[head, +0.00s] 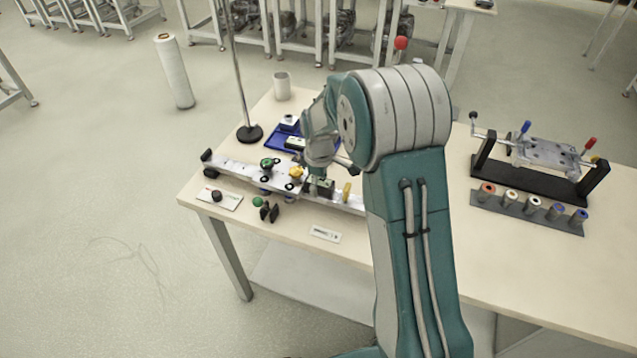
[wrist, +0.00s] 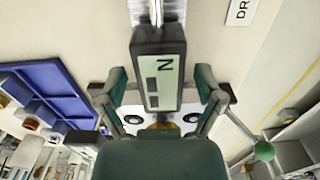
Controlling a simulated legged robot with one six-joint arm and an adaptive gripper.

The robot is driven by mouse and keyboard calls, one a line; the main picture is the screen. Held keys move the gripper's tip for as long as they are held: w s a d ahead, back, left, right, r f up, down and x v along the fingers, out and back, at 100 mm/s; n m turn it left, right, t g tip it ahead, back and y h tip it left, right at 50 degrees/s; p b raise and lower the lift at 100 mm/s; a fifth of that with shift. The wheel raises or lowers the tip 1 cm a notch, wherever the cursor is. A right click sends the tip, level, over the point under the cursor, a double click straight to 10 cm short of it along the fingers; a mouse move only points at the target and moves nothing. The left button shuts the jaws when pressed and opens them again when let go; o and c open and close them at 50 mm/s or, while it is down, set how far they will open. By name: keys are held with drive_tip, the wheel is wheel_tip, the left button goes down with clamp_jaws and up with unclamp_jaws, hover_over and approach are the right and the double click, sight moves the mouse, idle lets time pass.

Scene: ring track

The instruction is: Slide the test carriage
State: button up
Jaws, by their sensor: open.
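A pale metal rail (head: 232,170) lies along the left part of the table. What looks like the test carriage (head: 283,176) sits on it, a light plate with a green and a yellow knob. A dark block with a pale top (head: 322,187) is on the rail at its right. My gripper (head: 317,178) is low over the rail, fingers apart. In the wrist view its fingers (wrist: 160,88) stand either side of the block; I cannot tell whether they touch it.
A blue tray (head: 285,137) lies behind the rail, a stand with a black foot (head: 250,133) at its left. A green ball knob (head: 257,201) and a small panel (head: 219,198) are in front. A black-framed fixture (head: 540,160) and a rack of cylinders (head: 528,213) stand at the right.

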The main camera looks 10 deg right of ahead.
wheel_tip(320, 180, up, 12)
idle(0.5)
drive_tip(key=s+r+m+t, duration=0.3)
drive_tip(key=s+r+m, duration=0.2)
drive_tip(key=s+r, duration=0.7)
drive_tip(key=s+m+t, duration=0.1)
drive_tip(key=s+m, duration=0.2)
drive_tip(key=s, duration=0.5)
drive_tip(key=s+d+f+m+t, duration=0.1)
drive_tip(key=s+m, duration=0.2)
drive_tip(key=s, duration=0.5)
drive_tip(key=shift+s+d+t, duration=0.25)
drive_tip(key=shift+s+t, duration=0.05)
drive_tip(key=shift+s, duration=0.05)
idle(0.8)
